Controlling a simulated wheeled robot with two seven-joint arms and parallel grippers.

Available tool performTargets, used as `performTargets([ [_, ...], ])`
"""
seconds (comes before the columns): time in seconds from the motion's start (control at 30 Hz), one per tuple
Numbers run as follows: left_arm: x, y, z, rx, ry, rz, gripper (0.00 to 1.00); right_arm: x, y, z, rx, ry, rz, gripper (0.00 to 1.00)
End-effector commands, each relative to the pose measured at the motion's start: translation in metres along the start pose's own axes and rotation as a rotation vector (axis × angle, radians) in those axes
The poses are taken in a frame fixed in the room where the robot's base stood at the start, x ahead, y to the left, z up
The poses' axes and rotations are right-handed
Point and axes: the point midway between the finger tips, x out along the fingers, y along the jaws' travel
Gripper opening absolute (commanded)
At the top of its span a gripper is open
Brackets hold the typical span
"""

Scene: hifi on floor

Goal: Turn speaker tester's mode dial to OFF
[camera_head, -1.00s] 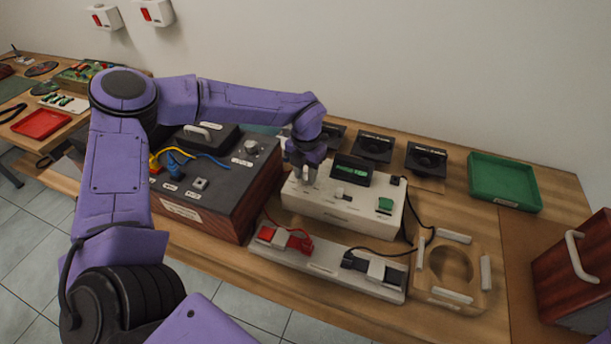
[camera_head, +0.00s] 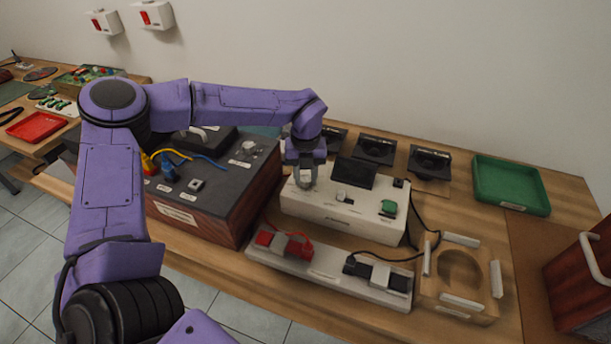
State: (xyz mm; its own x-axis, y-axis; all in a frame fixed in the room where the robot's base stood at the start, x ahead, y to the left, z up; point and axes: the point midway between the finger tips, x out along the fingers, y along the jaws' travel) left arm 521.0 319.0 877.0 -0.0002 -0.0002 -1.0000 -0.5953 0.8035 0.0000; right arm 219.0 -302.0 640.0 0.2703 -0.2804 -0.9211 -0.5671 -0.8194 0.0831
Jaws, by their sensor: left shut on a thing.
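The speaker tester (camera_head: 352,222) is a white box on the wooden bench, with a dark screen (camera_head: 354,173) at its back, a small knob or switch (camera_head: 343,197) in the middle and a green button (camera_head: 389,207) at the right. My left gripper (camera_head: 305,184) points down at the left end of its top panel. It is shut on a small part there, which I take to be the mode dial; the fingers hide most of it, and its marking cannot be read. My right gripper is not in view.
A dark-topped wooden box (camera_head: 217,195) with cables stands close left. A white clamp rail (camera_head: 330,273) lies in front. A wooden ring fixture (camera_head: 460,278), a green tray (camera_head: 511,185) and black speakers (camera_head: 376,149) are to the right and behind.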

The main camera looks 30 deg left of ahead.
Motion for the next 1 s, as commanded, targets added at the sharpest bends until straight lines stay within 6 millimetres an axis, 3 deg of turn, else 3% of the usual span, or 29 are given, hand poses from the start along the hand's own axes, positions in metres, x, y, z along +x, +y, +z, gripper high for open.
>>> performTargets([
  [0.4, 0.000, 0.000, 0.000, -0.007, -0.001, -0.001, 0.03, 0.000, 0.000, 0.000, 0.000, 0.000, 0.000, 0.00],
  [0.43, 0.000, 0.000, 0.000, -0.007, -0.001, -0.001, 0.40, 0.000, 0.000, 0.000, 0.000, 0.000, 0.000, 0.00],
  [0.5, 0.000, 0.000, 0.000, -0.007, -0.001, -0.001, 0.59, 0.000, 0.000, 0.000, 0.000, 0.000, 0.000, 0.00],
  [0.83, -0.005, 0.000, 0.001, -0.006, -0.003, -0.002, 0.59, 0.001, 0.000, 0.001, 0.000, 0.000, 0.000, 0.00],
  [1.0, -0.037, -0.001, 0.001, -0.007, -0.006, -0.003, 0.59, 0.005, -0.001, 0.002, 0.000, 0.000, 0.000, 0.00],
])
